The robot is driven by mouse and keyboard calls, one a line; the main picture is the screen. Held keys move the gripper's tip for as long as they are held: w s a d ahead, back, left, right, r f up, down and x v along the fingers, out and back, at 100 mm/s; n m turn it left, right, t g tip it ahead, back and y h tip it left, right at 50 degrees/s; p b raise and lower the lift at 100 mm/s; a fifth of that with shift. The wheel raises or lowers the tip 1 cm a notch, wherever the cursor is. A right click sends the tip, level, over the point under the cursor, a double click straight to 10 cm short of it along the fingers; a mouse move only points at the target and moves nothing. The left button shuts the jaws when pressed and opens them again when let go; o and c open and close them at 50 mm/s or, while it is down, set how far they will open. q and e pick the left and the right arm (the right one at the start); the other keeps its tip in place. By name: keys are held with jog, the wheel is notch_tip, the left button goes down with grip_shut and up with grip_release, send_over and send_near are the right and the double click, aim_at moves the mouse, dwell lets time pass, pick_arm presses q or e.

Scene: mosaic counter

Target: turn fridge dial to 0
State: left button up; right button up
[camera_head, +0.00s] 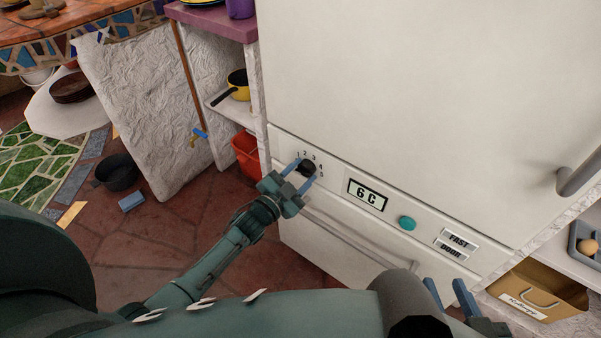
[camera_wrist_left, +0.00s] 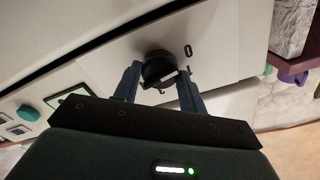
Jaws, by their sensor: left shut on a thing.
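The black fridge dial (camera_head: 307,167) sits on the white control panel, with printed numbers around it, on the front of the fridge (camera_head: 420,90). My left gripper (camera_head: 299,176) has its two blue fingers on either side of the dial and is shut on it. In the left wrist view the dial (camera_wrist_left: 158,67) shows between the fingertips (camera_wrist_left: 158,82), with a "0" printed beside it. The dial's exact setting is hard to read. The display (camera_head: 367,195) reads "6C". My right gripper (camera_head: 449,291) is open and empty at the bottom right.
A teal button (camera_head: 407,223) and "FAST" and "DOOR" labels sit right of the display. A handle bar (camera_head: 350,237) runs below the panel. A red bucket (camera_head: 246,155) stands left of the fridge. A dark pot (camera_head: 118,172) is on the tiled floor.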

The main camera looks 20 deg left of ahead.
jog(key=shift+s+f, duration=0.15)
jog(key=shift+f, duration=0.05)
pick_arm(q)
jog(key=o, duration=1)
jog(key=shift+c, duration=0.2)
pick_arm(e)
jog(key=shift+a, duration=0.1)
jog(key=shift+r, duration=0.1)
pick_arm(q)
jog(key=shift+s+a, duration=0.1)
jog(key=shift+s, duration=0.25)
jog(key=p+v, duration=0.2)
jog(key=v, duration=1)
jog(key=shift+s, duration=0.2)
pick_arm(e)
jog(key=shift+w+a+g, duration=0.35)
jog(key=shift+w+g, duration=0.05)
pick_arm(q)
jog(key=shift+a, duration=0.1)
